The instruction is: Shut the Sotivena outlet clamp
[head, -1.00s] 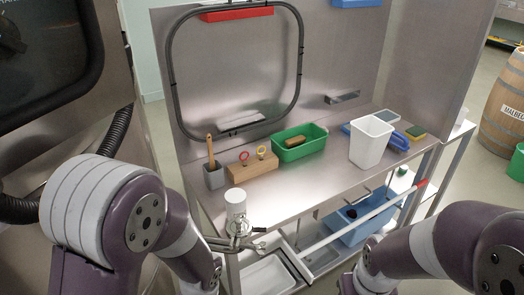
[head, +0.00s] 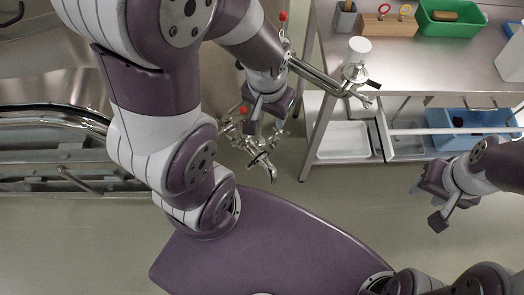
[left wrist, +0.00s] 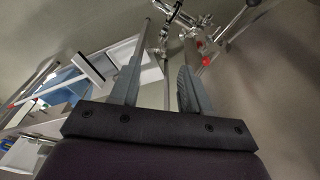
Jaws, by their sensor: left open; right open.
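Steel outlet fittings (head: 258,155) with a bent spout and a red knob (head: 244,109) stand low beside the vat, left of the bench. They also show at the top of the left wrist view (left wrist: 188,28), beyond my fingertips, with red parts beside them. I cannot make out which fitting is the Sotivena clamp, nor its position; no name is readable. My left gripper (head: 265,122) is open and points down, close over the fittings and partly hiding them. In the left wrist view its fingers (left wrist: 162,65) are apart with nothing held. My right gripper (head: 426,203) is open and empty, right of centre.
A white tray (head: 342,140) and a blue bin (head: 470,122) lie under the bench. A curved steel rail (head: 50,112) runs at left. The central floor is clear.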

